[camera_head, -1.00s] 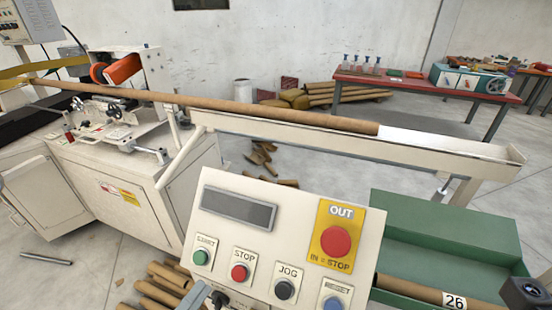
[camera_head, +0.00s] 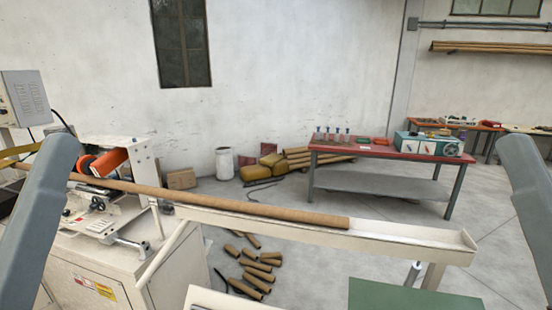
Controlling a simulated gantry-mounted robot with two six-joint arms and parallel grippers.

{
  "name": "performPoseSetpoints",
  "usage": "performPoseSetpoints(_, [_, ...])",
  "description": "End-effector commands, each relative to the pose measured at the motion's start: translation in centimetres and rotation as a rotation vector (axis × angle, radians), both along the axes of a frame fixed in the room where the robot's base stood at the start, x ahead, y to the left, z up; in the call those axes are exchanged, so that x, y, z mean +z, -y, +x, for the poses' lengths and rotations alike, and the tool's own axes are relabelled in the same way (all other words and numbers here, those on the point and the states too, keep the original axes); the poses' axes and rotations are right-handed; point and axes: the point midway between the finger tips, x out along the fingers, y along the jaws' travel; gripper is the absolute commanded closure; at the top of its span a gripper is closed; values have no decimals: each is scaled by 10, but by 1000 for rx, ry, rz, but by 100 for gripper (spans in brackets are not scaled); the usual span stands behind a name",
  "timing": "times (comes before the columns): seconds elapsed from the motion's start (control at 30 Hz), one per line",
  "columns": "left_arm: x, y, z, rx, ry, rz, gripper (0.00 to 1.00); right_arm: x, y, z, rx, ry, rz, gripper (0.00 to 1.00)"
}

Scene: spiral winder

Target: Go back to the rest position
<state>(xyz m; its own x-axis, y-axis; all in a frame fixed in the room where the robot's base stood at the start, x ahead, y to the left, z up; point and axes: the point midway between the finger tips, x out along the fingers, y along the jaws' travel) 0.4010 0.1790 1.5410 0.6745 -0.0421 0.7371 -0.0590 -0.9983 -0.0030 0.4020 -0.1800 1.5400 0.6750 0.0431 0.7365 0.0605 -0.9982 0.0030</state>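My two arms show as grey links at the left and right edges of the head view. Neither gripper is in view. The long brown cardboard tube (camera_head: 240,206) runs from the winder (camera_head: 110,200) at the left and lies along the cream trough (camera_head: 400,239). Only the top edge of the control panel (camera_head: 225,299) shows at the bottom; its buttons are out of view. Part of the green box (camera_head: 400,296) shows at the bottom right.
A red-topped table (camera_head: 385,150) with bottles and a teal machine (camera_head: 430,145) stands at the back right. Sacks (camera_head: 265,167) and a white bin (camera_head: 224,163) stand by the wall.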

Motion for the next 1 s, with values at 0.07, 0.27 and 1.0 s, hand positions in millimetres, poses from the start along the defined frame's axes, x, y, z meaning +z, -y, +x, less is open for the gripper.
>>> performPoseSetpoints(0.07, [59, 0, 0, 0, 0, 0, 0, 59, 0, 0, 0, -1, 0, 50])
performPoseSetpoints(0.27, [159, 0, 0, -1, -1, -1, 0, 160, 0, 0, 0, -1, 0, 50])
performPoseSetpoints(1.0, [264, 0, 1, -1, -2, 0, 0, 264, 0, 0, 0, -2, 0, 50])
